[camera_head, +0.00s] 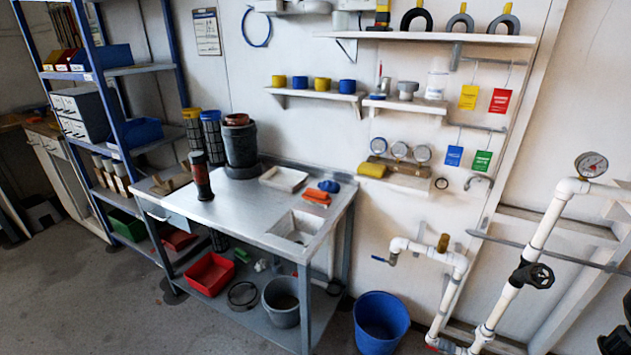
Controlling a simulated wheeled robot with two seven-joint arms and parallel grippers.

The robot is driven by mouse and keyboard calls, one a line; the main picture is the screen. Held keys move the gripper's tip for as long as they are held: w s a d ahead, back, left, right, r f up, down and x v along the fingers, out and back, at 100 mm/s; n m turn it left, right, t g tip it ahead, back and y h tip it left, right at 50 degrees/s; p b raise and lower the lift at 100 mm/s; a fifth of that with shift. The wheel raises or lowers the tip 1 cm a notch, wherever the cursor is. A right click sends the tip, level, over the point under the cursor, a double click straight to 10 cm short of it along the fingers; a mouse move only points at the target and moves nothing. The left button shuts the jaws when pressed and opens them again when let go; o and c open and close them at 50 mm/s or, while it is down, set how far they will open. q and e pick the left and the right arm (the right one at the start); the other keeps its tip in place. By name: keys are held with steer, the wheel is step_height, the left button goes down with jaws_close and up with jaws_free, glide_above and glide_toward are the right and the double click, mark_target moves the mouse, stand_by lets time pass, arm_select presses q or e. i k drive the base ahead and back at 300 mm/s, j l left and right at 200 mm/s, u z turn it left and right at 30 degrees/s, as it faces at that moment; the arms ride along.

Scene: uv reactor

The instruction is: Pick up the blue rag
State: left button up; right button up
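A small crumpled blue rag (329,186) lies on the metal workbench (240,212), near its back right corner. It sits just behind a folded orange cloth (316,197); I cannot tell whether the two touch. Nothing covers the rag from above. Neither of my grippers shows in the head view.
A white tray (283,179) lies left of the rag, and a sink basin (296,228) is in front. A dark cylinder (201,176) stands on the bench's left part. White pipes (540,235) with a valve stand at right. A blue bucket (381,322) stands on the floor.

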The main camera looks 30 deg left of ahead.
mark_target(329, 187)
steer(key=u, duration=0.9)
steer(key=i+j, duration=0.4)
